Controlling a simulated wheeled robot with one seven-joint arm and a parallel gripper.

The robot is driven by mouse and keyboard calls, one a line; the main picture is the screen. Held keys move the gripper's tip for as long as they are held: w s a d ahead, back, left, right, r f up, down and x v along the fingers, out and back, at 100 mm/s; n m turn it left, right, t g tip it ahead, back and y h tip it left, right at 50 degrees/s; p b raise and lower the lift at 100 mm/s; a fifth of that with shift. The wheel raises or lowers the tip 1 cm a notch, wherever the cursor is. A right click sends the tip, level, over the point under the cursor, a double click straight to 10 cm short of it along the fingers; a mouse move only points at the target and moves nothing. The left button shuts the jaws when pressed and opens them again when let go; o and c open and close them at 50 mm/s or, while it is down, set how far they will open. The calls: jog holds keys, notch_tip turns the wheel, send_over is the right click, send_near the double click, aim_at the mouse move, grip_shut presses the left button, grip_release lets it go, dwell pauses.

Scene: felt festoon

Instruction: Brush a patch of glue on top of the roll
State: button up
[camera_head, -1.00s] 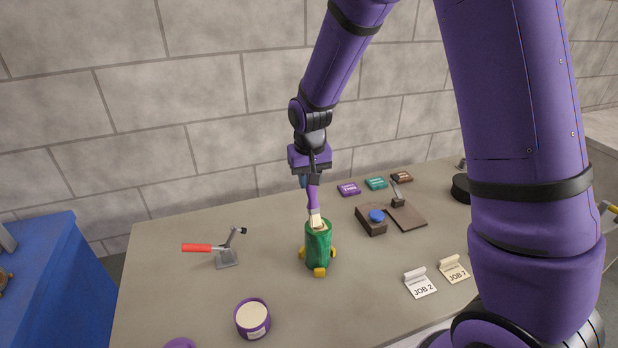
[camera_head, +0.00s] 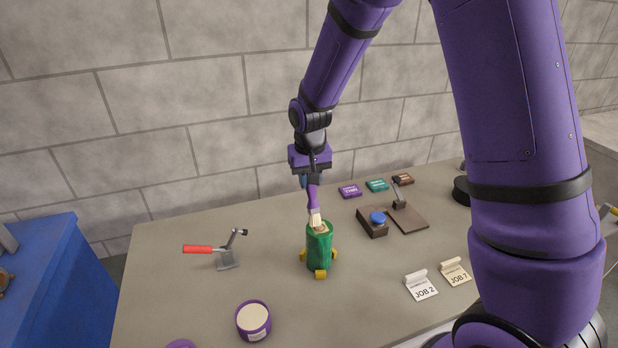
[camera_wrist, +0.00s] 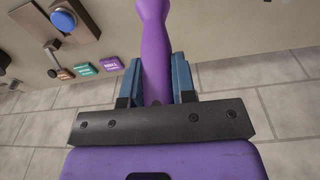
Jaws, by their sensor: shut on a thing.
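A green roll (camera_head: 319,250) stands upright on the table, cradled by small yellow feet (camera_head: 321,274). My gripper (camera_head: 312,181) is above it, shut on the purple handle of a glue brush (camera_head: 314,204). The brush points down, and its pale bristles (camera_head: 315,219) are at the top of the roll; whether they touch is too small to tell. A brown patch shows on the roll's top beside the bristles. In the wrist view the purple brush handle (camera_wrist: 153,45) runs between the blue finger pads; the bristles and the roll are out of that view.
An open purple tub (camera_head: 253,320) with pale contents stands at the front. A red-handled clamp (camera_head: 226,258) is at left. A box with a blue button (camera_head: 377,218), a brown board (camera_head: 408,217), coloured blocks (camera_head: 377,185) and job cards (camera_head: 420,285) are at right.

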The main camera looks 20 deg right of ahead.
jog(key=shift+r, duration=0.1)
jog(key=shift+r, duration=3.4)
jog(key=shift+f, duration=0.1)
jog(key=shift+t, duration=0.3)
jog(key=shift+s+f, duration=0.4)
jog(key=shift+f, duration=0.55)
jog(key=shift+s+f, duration=0.35)
jog(key=shift+f, duration=0.65)
jog(key=shift+s+f, duration=0.4)
jog(key=shift+f, duration=0.55)
jog(key=shift+f, duration=0.45)
jog(key=shift+w, duration=0.15)
